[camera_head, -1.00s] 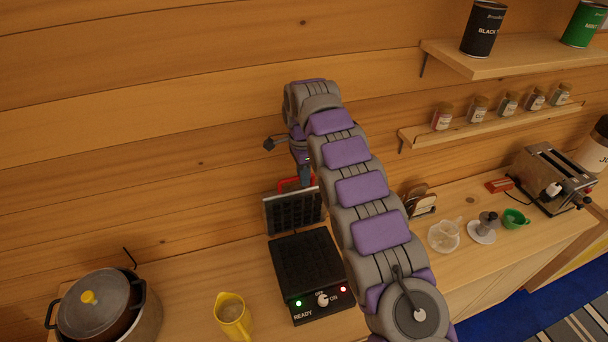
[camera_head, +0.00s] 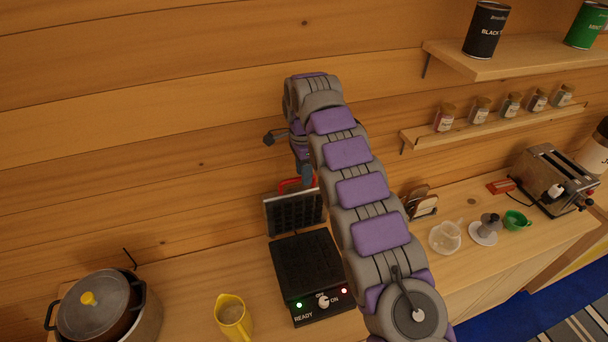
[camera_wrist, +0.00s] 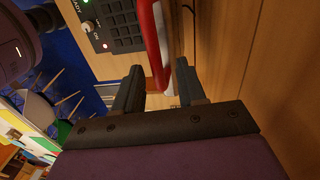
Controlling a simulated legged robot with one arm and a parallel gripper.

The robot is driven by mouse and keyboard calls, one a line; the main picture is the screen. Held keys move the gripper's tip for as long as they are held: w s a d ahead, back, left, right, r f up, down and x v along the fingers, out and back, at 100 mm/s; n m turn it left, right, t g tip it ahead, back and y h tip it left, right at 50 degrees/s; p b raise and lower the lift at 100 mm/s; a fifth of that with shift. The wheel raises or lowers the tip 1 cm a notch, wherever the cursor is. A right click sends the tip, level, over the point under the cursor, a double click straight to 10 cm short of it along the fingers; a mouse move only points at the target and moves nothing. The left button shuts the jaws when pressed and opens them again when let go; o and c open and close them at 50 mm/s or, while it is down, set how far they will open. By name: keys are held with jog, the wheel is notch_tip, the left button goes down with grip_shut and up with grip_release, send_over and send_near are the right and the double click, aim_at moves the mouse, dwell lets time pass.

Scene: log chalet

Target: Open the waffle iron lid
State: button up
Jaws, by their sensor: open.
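The black waffle iron (camera_head: 305,265) stands on the counter with its lid (camera_head: 294,213) raised upright near the wall. A green light and a red light glow on its front panel. The red handle (camera_head: 296,184) is at the lid's top edge. My gripper (camera_head: 305,178) is just above the lid at the handle, partly hidden by my arm. In the wrist view my gripper (camera_wrist: 155,88) is open, and the red handle (camera_wrist: 154,45) passes close to its fingertips. The wrist view also shows part of the waffle iron (camera_wrist: 118,22).
A lidded pot (camera_head: 100,305) and a yellow jug (camera_head: 233,315) stand to the left. A rack (camera_head: 421,204), glassware (camera_head: 445,237), a green cup (camera_head: 516,220) and a toaster (camera_head: 553,178) are to the right. Shelves (camera_head: 490,128) jut from the wall above.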

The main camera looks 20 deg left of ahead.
jog(key=shift+a+r, duration=0.15)
jog(key=shift+r, duration=0.3)
notch_tip(320, 180, up, 9)
jog(key=p, duration=1)
jog(key=shift+w+a+p, duration=0.35)
jog(key=shift+w, duration=0.1)
